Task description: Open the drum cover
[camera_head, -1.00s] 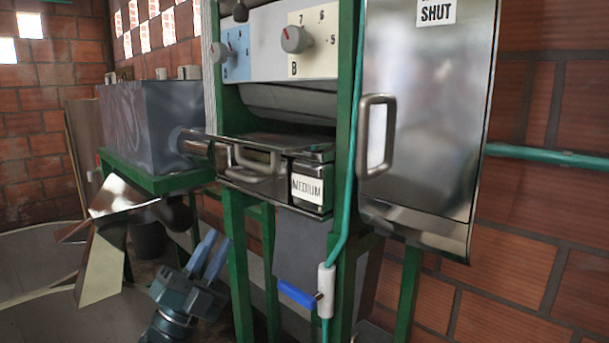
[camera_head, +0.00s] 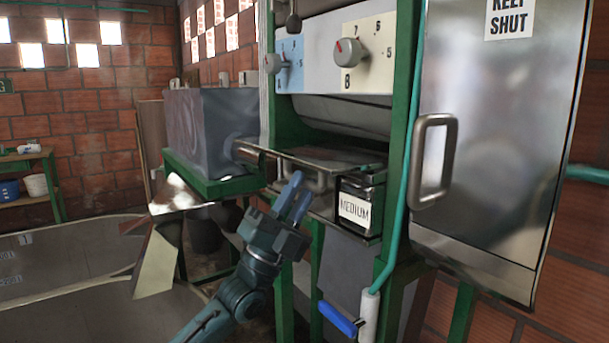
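A large shiny metal cover (camera_head: 498,130) marked "KEEP SHUT" fills the right side; it looks closed. Its grey loop handle (camera_head: 447,160) is on its left edge. A curved metal drum housing (camera_head: 335,113) shows between the green posts, below the dials. My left gripper (camera_head: 297,192) points up in front of the metal tray under the drum, left of the "MEDIUM" label. Its blue fingers are apart with nothing between them. It is well left of the loop handle and partly hides the tray's handle. My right gripper is out of view.
Two dials sit on the upper panel (camera_head: 368,50). A grey tank (camera_head: 215,130) is at left. A green bench (camera_head: 45,175) stands at far left.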

